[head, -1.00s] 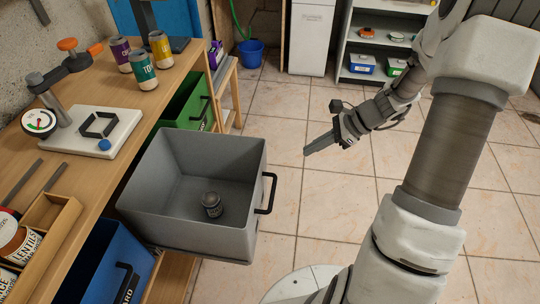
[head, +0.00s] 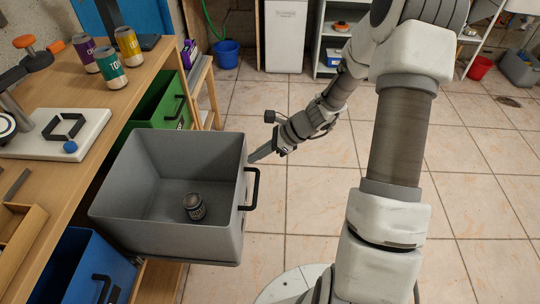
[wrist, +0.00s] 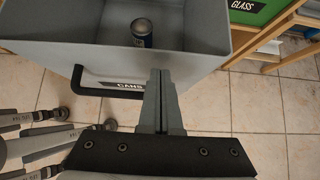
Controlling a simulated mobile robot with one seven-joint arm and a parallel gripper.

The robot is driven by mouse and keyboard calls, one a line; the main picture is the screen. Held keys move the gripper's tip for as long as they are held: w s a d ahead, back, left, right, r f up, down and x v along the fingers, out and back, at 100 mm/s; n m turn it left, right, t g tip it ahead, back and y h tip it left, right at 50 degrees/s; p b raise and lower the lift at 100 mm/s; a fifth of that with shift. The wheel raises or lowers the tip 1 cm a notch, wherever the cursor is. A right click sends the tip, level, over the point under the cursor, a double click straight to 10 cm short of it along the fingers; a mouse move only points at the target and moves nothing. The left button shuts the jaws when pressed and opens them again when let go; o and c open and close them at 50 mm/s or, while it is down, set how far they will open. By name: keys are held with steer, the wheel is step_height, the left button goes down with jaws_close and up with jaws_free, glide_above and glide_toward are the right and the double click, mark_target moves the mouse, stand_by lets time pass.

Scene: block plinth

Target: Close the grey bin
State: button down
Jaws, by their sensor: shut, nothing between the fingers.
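The grey bin (head: 150,231) is pulled out from under the workbench like a drawer, with its open top showing. A can (head: 194,207) stands inside on its floor; it also shows in the wrist view (wrist: 142,32). The bin's black handle (head: 253,188) is on its front face, and in the wrist view the handle (wrist: 100,92) is left of my fingers, beside a label reading CANS. My gripper (head: 253,158) is shut and empty, just off the bin's front near the handle's far end. Its fingertips (wrist: 160,73) overlap the front panel in the wrist view; contact cannot be told.
The green bin (head: 158,108) and blue bin (head: 78,268) sit on either side under the wooden workbench (head: 52,168). A wooden stand (head: 207,95) is beyond the green bin. The tiled floor (head: 310,200) in front is clear.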

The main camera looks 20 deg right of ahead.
steer(key=shift+w+a, duration=0.15)
steer(key=shift+a, duration=0.25)
steer(key=shift+a, duration=0.1)
steer(key=w+a+p, duration=0.1)
steer(key=w+a, duration=0.2)
steer(key=a, duration=0.7)
steer(key=w+a+p, duration=0.2)
steer(key=w+a, duration=0.2)
steer(key=a, duration=0.6)
steer(key=w+a+p, duration=0.1)
steer(key=w+a, duration=0.3)
steer(key=a, duration=0.6)
steer(key=shift+r+p, duration=0.15)
steer(key=shift+p, duration=0.15)
steer(key=shift+s+a, duration=0.1)
steer(key=shift+a, duration=0.1)
steer(key=shift+d, duration=0.1)
